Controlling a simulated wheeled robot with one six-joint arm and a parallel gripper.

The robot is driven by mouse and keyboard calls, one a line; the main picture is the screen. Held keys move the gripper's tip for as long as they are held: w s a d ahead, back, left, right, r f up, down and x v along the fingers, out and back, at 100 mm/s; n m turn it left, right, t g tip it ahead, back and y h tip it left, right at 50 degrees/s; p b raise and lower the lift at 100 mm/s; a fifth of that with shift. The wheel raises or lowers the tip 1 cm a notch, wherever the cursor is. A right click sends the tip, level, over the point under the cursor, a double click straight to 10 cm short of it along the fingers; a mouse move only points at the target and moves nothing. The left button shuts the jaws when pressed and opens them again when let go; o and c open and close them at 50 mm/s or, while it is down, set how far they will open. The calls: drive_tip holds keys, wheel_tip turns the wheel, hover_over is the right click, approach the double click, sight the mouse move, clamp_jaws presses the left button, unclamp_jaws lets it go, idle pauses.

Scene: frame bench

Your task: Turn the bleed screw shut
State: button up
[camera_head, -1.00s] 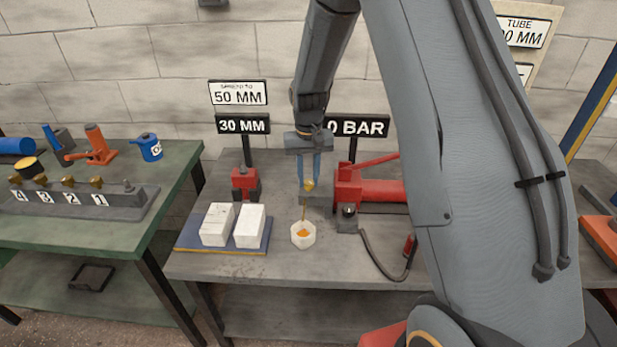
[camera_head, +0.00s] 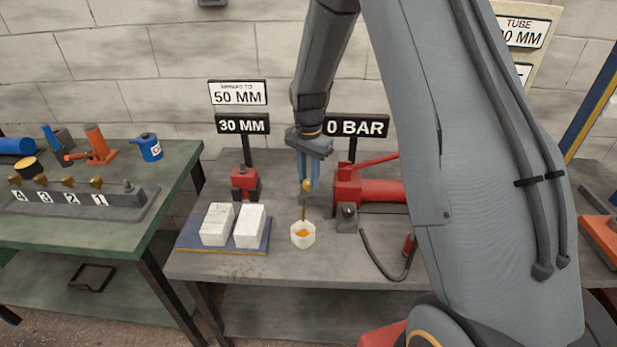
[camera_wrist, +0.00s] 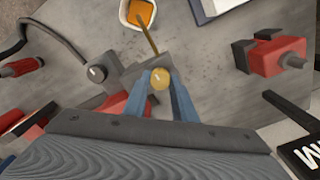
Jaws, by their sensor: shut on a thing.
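The bleed screw (camera_wrist: 159,79) is a round brass knob with a light mark on its face, set at the grey block (camera_wrist: 150,62) of the red pump (camera_head: 348,186). In the head view the screw (camera_head: 307,186) shows between my fingertips. My gripper (camera_wrist: 162,82) is shut on the screw, with one blue finger on each side; it also shows from above the bench in the head view (camera_head: 308,180). A thin brown stream runs from the block into a white cup (camera_head: 303,235) holding orange fluid. A sign (camera_head: 357,126) behind reads 0 BAR.
A red spreader (camera_head: 244,183) stands left, under signs reading 50 MM and 30 MM. Two white blocks (camera_head: 233,225) lie on a blue tray (camera_head: 190,248). A dark hose (camera_head: 378,262) curls at the bench's front right. The bench (camera_head: 220,266) is bare along its front edge.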

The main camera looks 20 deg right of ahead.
sight(309, 181)
drive_tip(key=shift+w+m, duration=0.1)
drive_tip(key=shift+m, duration=0.3)
drive_tip(key=o, duration=1)
drive_tip(key=shift+o, duration=0.2)
drive_tip(key=shift+r+b, duration=0.95)
drive_tip(key=shift+r, duration=3)
drive_tip(key=s+n+t, duration=0.1)
drive_tip(key=s+n, duration=1)
drive_tip(key=s, duration=1.4)
drive_tip(key=shift+s+d+r+n, duration=0.15)
drive_tip(key=shift+s+r+n, duration=0.05)
drive_tip(key=shift+r+n, duration=0.1)
